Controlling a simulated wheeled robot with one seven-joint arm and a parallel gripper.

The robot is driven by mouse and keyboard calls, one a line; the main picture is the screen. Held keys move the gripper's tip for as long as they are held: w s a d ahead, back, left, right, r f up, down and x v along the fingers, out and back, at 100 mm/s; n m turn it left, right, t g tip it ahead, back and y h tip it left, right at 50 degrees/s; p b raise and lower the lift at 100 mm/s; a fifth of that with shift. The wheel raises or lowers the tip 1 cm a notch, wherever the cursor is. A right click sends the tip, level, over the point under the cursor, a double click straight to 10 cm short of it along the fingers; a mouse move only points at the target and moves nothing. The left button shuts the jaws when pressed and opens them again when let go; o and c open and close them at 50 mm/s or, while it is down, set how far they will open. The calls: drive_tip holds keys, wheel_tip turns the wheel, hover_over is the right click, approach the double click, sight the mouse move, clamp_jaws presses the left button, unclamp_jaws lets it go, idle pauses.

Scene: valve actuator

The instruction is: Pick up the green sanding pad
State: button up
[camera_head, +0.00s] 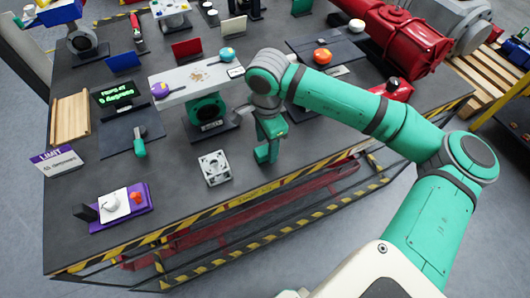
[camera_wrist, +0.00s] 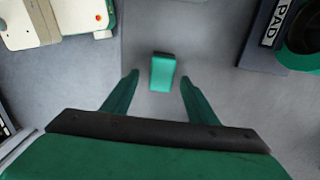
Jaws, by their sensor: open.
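A small green block, which looks like the green sanding pad (camera_wrist: 162,72), lies on a grey surface in the wrist view. It sits between the lines of my two fingers and a little beyond their tips, with clear space on both sides. My gripper (camera_wrist: 159,82) is open and empty, with its green fingers spread. In the head view my gripper (camera_head: 267,153) points down near the front edge of the table. There the pad cannot be told apart from the green fingers.
A dark block labelled PAD with a green round part (camera_wrist: 310,35) is at the wrist view's upper right. In the head view a white square bracket (camera_head: 214,168) lies left of my gripper. A black stand with a green ring (camera_head: 207,108) is behind it. Striped tape (camera_head: 250,196) marks the table edge.

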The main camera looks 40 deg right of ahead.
sight(264, 149)
drive_tip(key=shift+w+a+f, duration=0.1)
drive_tip(key=shift+f, duration=0.8)
drive_tip(key=shift+w+a+f, duration=0.1)
drive_tip(key=shift+f, duration=0.8)
drive_tip(key=c, duration=1.2)
drive_tip(key=shift+w+r, duration=0.1)
drive_tip(key=shift+r, duration=0.5)
wheel_tip(264, 149, up, 2)
drive_tip(key=shift+r, duration=0.15)
drive_tip(key=s+d+r, duration=0.1)
drive_tip(key=s+r, duration=0.2)
drive_tip(key=s, duration=0.1)
drive_tip(key=s+d+r, duration=0.1)
drive_tip(key=s+r, duration=0.2)
drive_tip(key=s, duration=0.2)
drive_tip(key=s+d+r, duration=0.1)
drive_tip(key=s+r, duration=0.2)
drive_tip(key=s, duration=0.1)
drive_tip(key=shift+s+d+r, duration=0.25)
drive_tip(key=shift+s+d, duration=0.15)
